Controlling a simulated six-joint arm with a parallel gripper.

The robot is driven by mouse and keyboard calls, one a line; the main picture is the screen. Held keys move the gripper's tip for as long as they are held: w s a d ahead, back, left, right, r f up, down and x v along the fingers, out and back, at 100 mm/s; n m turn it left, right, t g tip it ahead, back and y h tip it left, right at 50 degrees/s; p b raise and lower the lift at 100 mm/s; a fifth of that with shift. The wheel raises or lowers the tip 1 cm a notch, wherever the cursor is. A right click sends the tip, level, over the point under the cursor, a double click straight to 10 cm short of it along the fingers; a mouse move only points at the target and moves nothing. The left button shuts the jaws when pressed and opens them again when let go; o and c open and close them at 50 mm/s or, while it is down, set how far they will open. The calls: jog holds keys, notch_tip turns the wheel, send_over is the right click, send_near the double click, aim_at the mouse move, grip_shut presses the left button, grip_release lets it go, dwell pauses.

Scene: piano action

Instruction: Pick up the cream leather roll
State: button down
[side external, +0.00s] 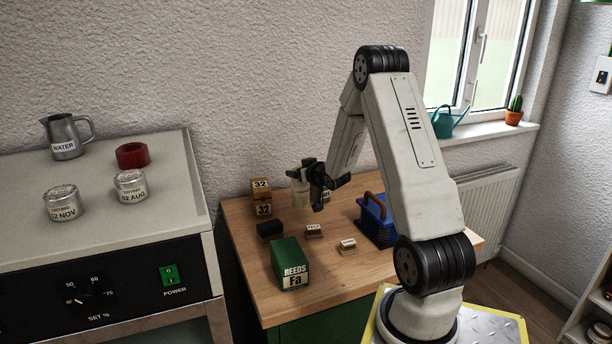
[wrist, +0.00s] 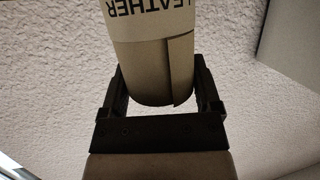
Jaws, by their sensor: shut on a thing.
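The cream leather roll (wrist: 150,62) fills the upper middle of the wrist view, with the word LEATHER on a pale label. My gripper (wrist: 160,88) is shut on it, with one dark finger on each side. In the side view my gripper (side external: 309,173) is above the back of the wooden table. The pale roll (side external: 299,180) shows only partly there, beside the dark fingers. The wrist view shows textured wall behind the roll, with no table surface under it.
On the wooden table (side external: 338,268) are a green REEDS box (side external: 289,264), stacked boxes marked 32 (side external: 261,197), a black block (side external: 270,230), small labelled blocks (side external: 314,231) and a blue toolbox (side external: 375,222). A grey bench (side external: 110,190) with jars stands left. The table's front is clear.

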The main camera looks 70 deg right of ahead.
jog(key=s+a+r, duration=0.8)
jog(key=s, duration=0.1)
jog(key=shift+s, duration=0.35)
jog(key=shift+r, duration=0.1)
dwell(0.6)
